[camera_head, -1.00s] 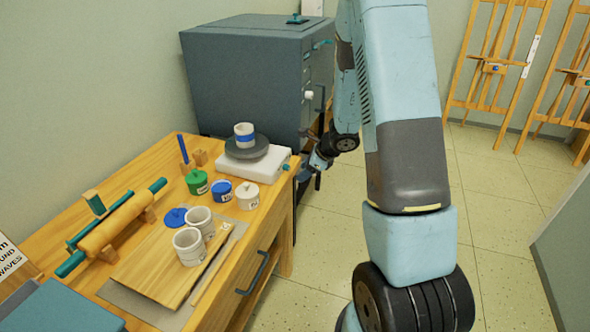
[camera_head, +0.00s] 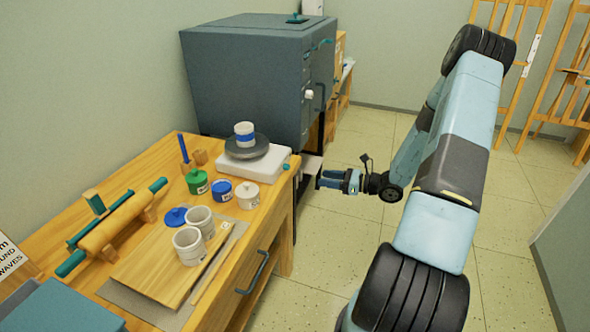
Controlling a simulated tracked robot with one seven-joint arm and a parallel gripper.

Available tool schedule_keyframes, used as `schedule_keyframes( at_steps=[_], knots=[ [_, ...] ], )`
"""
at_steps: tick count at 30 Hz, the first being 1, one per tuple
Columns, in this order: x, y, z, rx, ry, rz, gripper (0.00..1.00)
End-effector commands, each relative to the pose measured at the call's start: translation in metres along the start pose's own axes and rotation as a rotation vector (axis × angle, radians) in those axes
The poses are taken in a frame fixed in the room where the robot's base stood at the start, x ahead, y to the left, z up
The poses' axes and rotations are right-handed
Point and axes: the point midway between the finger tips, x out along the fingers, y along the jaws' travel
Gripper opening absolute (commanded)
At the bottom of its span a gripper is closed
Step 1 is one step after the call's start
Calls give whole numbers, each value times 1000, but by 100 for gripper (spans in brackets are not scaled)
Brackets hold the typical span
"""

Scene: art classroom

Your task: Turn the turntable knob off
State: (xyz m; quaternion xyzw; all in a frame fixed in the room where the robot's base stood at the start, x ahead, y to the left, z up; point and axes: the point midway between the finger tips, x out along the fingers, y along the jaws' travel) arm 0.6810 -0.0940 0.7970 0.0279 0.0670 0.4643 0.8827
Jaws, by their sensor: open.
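The turntable (camera_head: 262,166) has a white base and a dark grey round plate, and it stands at the far right end of the wooden table. A white cup with a blue band (camera_head: 244,134) stands on the plate. A small teal knob (camera_head: 286,167) sits on the right side of the base. My gripper (camera_head: 320,179) is open and empty, with its fingers pointing left toward the table. It is to the right of the knob and apart from it. The exact turn of the knob is too small to tell.
The wooden table (camera_head: 180,145) also bears small green, blue and white jars, two pale cups on a board and a rolling pin (camera_head: 118,222). A large grey kiln (camera_head: 245,80) stands behind the turntable. The floor (camera_head: 330,245) right of the table is clear.

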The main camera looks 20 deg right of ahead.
Motion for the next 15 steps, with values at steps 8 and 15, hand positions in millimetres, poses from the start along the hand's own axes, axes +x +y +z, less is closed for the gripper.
schedule_keyframes(
  at_steps=[8,15],
  knots=[
    [-10,-5,6,4,-98,-20,50],
    [18,-5,8,2,-97,-17,50]
  ],
)
